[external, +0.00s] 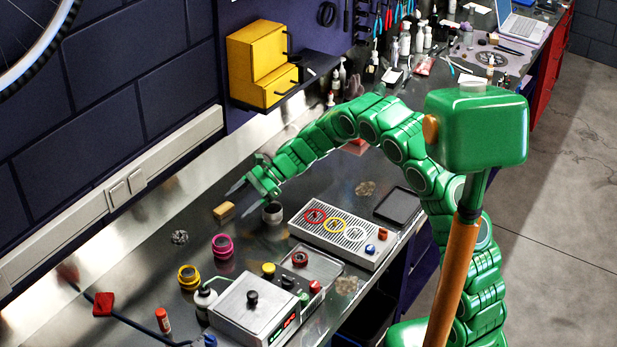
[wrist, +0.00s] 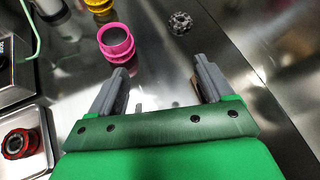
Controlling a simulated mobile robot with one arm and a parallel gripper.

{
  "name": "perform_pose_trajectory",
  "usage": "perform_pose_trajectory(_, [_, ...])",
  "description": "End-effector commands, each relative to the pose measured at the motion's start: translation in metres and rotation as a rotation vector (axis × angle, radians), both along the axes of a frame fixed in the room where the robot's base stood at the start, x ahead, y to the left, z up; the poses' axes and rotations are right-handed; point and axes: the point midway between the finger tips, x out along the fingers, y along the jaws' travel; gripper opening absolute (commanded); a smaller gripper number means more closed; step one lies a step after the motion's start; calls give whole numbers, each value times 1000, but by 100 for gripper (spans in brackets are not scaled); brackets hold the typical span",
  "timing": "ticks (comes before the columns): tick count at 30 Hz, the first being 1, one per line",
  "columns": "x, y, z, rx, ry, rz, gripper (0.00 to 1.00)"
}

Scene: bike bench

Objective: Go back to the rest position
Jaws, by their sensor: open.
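My gripper (external: 257,187) is open and hangs over the metal bench (external: 150,240), beside the wall. In the wrist view, its two grey fingers (wrist: 158,84) stand apart with only bare bench between them. In the external view, a grey cup (external: 272,213) stands just below and to the right of the fingers, and a tan block (external: 223,210) lies to their left. A pink ring-shaped cup (external: 222,246) stands farther along the bench; it also shows in the wrist view (wrist: 117,44), ahead of the left finger. My arm reaches across the bench.
A slotted tray (external: 325,250) with red, yellow and white rings lies under my arm. A yellow cabinet (external: 262,65) sits on a wall shelf behind the arm.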

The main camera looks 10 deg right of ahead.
Motion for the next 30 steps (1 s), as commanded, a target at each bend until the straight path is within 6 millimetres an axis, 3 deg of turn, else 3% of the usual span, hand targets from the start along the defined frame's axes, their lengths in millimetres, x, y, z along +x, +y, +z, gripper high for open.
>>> perform_pose_trajectory(14, [-36, -125, 44, -149, -254, 157, 80])
perform_pose_trajectory(30, [-106, -263, 75, -324, -478, 377, 80])
